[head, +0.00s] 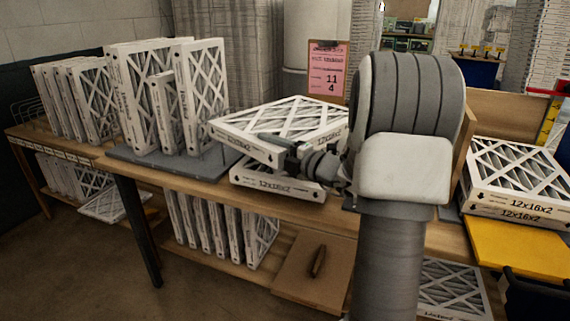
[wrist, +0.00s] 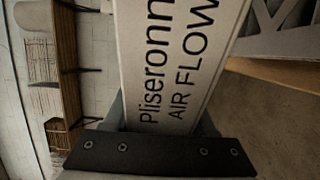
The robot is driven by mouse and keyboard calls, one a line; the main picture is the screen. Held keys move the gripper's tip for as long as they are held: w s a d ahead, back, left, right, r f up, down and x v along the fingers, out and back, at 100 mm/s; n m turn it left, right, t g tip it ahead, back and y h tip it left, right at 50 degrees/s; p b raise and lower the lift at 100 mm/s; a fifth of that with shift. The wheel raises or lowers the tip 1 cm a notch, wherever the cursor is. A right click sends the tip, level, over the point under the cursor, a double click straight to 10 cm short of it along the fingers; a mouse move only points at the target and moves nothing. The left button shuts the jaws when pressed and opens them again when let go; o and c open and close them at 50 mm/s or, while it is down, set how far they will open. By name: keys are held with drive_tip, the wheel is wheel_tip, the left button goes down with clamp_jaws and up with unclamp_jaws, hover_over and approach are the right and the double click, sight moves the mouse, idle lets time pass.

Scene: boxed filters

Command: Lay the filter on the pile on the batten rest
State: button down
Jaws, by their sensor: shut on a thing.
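My gripper (head: 282,147) is shut on the edge of a white cardboard-framed pleated filter (head: 297,117). In the wrist view the filter's frame (wrist: 178,60), printed "Pliseronn" and "AIR FLOW", lies between my fingers (wrist: 162,118). The held filter is roughly flat, slightly tilted, above another filter marked 12x16x2 (head: 278,183) on the bench. A gap shows at the front; I cannot tell if they touch behind. A second flat pile of 12x16x2 filters (head: 515,190) lies at the right. No battens show clearly; I cannot tell which pile they bear.
Upright filters (head: 203,95) stand on a grey mat (head: 165,160) left of the held filter, close to it. A pink card (head: 327,70) stands behind. More filters are on the shelf below (head: 215,228). A yellow surface (head: 515,248) is at the right.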

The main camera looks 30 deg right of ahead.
wheel_tip(320, 180, down, 9)
drive_tip(key=b, duration=0.4)
drive_tip(key=shift+f, duration=0.2)
drive_tip(key=shift+r, duration=0.1)
drive_tip(key=shift+c, duration=1.1)
unclamp_jaws()
drive_tip(key=p+v, duration=0.3)
drive_tip(key=v, duration=0.9)
